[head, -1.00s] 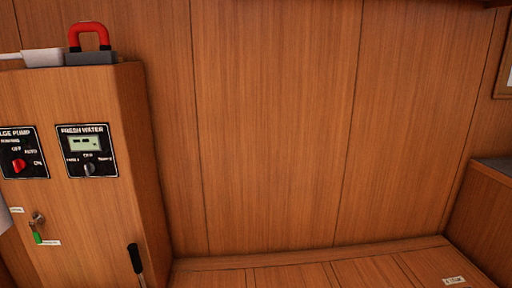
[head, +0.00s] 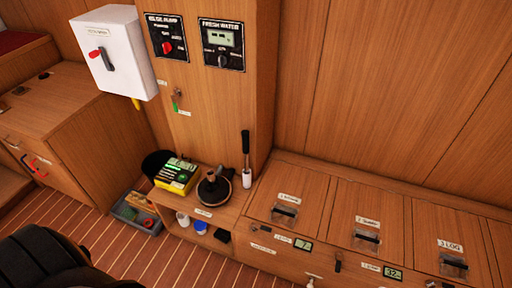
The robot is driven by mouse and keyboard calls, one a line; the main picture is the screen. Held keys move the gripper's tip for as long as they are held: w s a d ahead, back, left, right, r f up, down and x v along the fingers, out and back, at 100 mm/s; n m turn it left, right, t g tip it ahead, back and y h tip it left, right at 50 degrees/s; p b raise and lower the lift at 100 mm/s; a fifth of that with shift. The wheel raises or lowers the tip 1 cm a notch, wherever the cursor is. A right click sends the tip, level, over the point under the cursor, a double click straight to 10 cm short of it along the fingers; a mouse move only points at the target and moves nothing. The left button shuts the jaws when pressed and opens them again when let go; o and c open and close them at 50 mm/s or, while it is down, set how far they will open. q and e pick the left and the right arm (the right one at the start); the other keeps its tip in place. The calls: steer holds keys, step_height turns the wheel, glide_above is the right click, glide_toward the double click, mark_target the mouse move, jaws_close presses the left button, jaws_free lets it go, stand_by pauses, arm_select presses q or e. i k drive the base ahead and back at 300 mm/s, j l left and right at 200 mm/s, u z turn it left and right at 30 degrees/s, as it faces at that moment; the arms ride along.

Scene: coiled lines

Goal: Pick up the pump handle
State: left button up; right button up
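An upright handle, which looks like the pump handle (head: 246,143), has a black grip and a thin shaft. Its lower end stands in a white holder (head: 247,179) beside the wooden cabinet's corner. A dark round pump-like fitting (head: 214,188) with a raised hose or neck sits on the low wooden shelf just left of it. The handle and this fitting appear apart. Neither of my grippers can be made out in the head view.
A grey tub (head: 137,214) sits on the floor. Wooden lockers (head: 362,205) with latches run to the right. A white switch box (head: 115,52) hangs upper left. A dark ribbed shape (head: 40,262), unclear, fills the lower left corner.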

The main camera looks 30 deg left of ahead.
mark_target(245, 133)
steer(key=j+u, duration=0.1)
steer(key=u, duration=0.7)
steer(key=j+u, duration=0.15)
steer(key=u, duration=0.25)
steer(key=i+u, duration=0.3)
steer(key=i+l+u, duration=0.1)
steer(key=u, duration=0.2)
